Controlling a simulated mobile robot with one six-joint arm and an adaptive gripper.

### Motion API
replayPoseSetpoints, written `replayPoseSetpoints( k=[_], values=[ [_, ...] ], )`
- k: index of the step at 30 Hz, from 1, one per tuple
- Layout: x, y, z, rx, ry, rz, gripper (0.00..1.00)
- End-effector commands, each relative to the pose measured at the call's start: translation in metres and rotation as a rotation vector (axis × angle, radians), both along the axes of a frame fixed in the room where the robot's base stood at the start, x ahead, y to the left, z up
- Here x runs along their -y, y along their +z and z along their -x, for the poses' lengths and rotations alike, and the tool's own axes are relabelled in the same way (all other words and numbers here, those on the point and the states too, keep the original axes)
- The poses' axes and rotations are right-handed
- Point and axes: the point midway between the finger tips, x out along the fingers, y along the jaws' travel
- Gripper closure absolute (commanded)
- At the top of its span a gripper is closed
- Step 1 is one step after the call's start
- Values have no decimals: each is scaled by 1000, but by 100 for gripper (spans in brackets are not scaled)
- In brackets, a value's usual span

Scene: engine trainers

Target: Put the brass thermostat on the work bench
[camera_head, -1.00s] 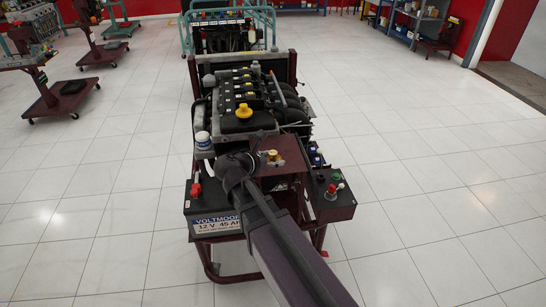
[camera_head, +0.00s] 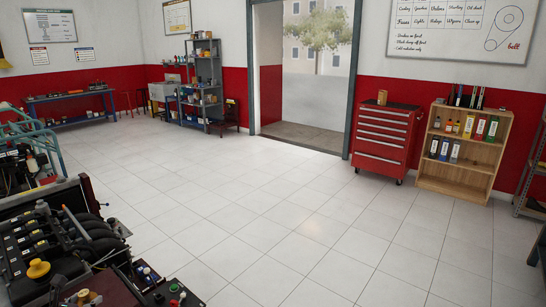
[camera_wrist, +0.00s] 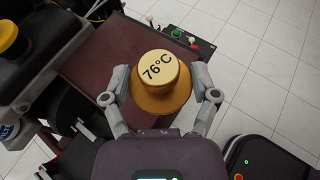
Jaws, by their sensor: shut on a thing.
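The brass thermostat (camera_wrist: 158,84) is a round brass piece with a pale top marked "76°C". It fills the middle of the wrist view, above or on the engine stand's maroon plate (camera_wrist: 95,60); I cannot tell whether it touches the plate. My gripper (camera_wrist: 160,95) has a grey finger pressed to each side of it. A small brass shape, likely the thermostat, shows at the lower left of the head view (camera_head: 84,297). A long bench with blue legs (camera_head: 75,97), perhaps the work bench, stands against the far left wall with objects on its top.
The engine trainer (camera_head: 60,240) fills the lower left, with a switch box (camera_head: 172,294) beside it. A red tool cabinet (camera_head: 385,140) and a wooden shelf (camera_head: 455,175) stand at the right. A grey shelf rack (camera_head: 205,85) stands at the back. The tiled floor between is clear.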

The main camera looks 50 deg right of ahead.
Motion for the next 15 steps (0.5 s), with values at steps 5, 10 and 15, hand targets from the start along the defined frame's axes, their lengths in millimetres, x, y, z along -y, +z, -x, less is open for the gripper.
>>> replayPoseSetpoints(
  k=[5, 10, 15],
  values=[
    [0, 26, 0, 0, 0, 0, 72],
    [0, 33, 0, 0, 0, 0, 72],
    [0, 32, 0, 0, 0, 0, 72]
  ],
)
